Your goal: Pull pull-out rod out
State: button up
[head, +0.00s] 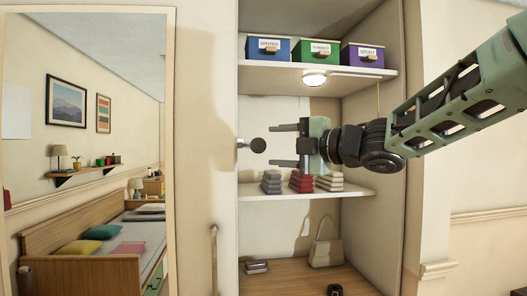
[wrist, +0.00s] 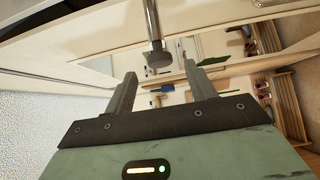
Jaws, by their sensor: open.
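The pull-out rod (head: 258,145) shows in the head view as a dark round knob on a short metal stem, at the left edge of the closet opening. In the wrist view the rod (wrist: 157,58) comes down from the top, with its knob in line with the gap between the fingers. My gripper (head: 273,145) is open and empty, its two fingers pointing left at the knob. In the wrist view the fingertips of my gripper (wrist: 160,73) lie on either side just short of the knob. The knob appears apart from both fingers.
The closet's upper shelf (head: 350,72) holds blue, green and purple boxes and has a lamp beneath. The middle shelf (head: 350,191) holds folded clothes below my gripper. A handbag (head: 322,252) stands at the bottom. A mirror (head: 85,120) is at left, with a vertical handle (head: 214,255) nearby.

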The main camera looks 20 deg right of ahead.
jog(key=p+v, duration=0.2)
jog(key=v, duration=0.9)
jog(key=a+f+m+g+h, duration=0.2)
jog(key=a+f+m+h, duration=0.3)
jog(key=f, duration=0.5)
jog(key=a+f+m+g+h, duration=0.2)
jog(key=a+f+m, duration=0.3)
jog(key=f+m, duration=0.35)
jog(key=s+a+f+m+g+h, duration=0.1)
jog(key=s+f+g, duration=0.4)
jog(key=s, duration=0.6)
jog(key=s+a+f+m+g+h, duration=0.1)
jog(key=s+a+f+g, duration=0.3)
jog(key=s+f, duration=0.5)
jog(key=s+m+g, duration=0.1)
jog(key=s, duration=0.2)
jog(key=shift+f+m+g+h, duration=0.35)
jog(key=shift+f+g+h, duration=0.05)
